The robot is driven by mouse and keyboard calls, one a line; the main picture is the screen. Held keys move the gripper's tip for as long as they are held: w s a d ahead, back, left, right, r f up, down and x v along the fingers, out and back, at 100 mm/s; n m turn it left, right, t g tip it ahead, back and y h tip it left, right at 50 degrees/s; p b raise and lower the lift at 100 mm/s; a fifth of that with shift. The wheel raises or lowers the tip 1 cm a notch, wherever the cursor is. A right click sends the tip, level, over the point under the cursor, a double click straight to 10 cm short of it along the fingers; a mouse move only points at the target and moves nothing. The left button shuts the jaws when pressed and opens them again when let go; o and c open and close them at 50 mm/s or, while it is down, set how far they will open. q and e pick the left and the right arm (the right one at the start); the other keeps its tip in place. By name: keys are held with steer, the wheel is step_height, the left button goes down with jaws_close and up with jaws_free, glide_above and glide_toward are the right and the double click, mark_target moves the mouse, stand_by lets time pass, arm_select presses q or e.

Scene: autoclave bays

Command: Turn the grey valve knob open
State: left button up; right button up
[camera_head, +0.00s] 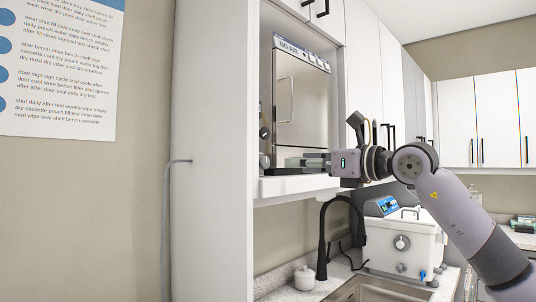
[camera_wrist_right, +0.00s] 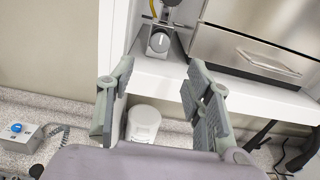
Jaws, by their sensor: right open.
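The grey valve knob (camera_wrist_right: 159,42) is a short, round-faced knob below a yellow-marked pipe, just above the white shelf in the right wrist view. In the head view a small grey knob (camera_head: 264,160) shows at the left of the steel autoclave (camera_head: 303,100). My right gripper (camera_wrist_right: 160,66) is open, with its two fingers apart and nothing between them. The knob lies beyond the fingertips, roughly centred between them, and looks untouched. In the head view the right gripper (camera_head: 292,162) is in front of the autoclave's lower edge, pointing left. My left gripper is not in view.
The white shelf (camera_head: 290,185) carries the autoclave, and its edge is close under my gripper. A white lidded jar (camera_head: 304,278) stands on the counter below. A black tap (camera_head: 328,225), sink (camera_head: 365,290) and white tank (camera_head: 400,245) are under my right arm.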

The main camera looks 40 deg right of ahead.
mark_target(266, 162)
steer(key=w+p, duration=0.1)
steer(key=w, duration=0.2)
steer(key=w+p, duration=0.1)
steer(key=w, duration=0.2)
steer(key=w+p, duration=0.2)
steer(key=w, duration=0.1)
steer(key=shift+a, duration=0.35)
steer(key=shift+w+p, duration=0.35)
steer(key=shift+w, duration=0.35)
steer(key=shift+c, duration=0.3)
jaws_close()
